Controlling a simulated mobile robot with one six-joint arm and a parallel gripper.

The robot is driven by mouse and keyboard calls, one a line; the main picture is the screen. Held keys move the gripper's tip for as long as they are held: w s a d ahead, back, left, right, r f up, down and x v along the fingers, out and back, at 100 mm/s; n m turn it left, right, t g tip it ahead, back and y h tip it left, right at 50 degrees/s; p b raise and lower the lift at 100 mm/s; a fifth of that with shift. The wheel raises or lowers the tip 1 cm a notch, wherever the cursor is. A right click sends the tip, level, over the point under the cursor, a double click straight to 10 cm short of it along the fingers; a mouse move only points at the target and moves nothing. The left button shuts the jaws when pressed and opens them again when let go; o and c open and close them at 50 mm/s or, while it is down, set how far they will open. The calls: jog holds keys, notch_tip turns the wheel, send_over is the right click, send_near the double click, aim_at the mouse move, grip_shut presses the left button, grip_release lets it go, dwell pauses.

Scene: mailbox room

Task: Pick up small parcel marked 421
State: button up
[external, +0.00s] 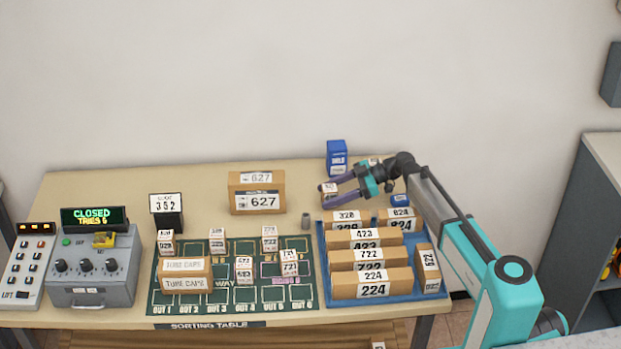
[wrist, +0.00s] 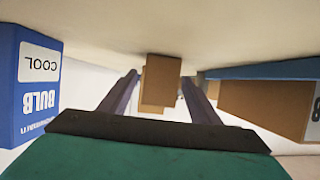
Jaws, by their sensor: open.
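My gripper (external: 326,194) is open above the back left of the blue tray, reaching left. A small brown parcel (external: 329,188) with a white label shows at its fingertips; the label is too small to read, so I cannot tell whether it is 421. In the wrist view a plain brown box (wrist: 160,82) stands ahead, between the two dark fingers (wrist: 160,88). I cannot tell whether the fingers touch it. No label reading 421 is legible in either view.
A blue bulb box (external: 337,158) stands behind the gripper, at left in the wrist view (wrist: 35,85). The blue tray (external: 322,262) holds several larger parcels, including 328 (external: 347,218). Small parcels stand on the green mat (external: 215,300). A grey cylinder (external: 305,221) and parcel 627 (external: 257,192) are left.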

aim_at(329, 187)
jog(key=shift+a, duration=0.15)
dwell(0.4)
jog(key=c, duration=1.2)
jog(key=shift+r+b, duration=0.8)
jog(key=shift+r, duration=4.2)
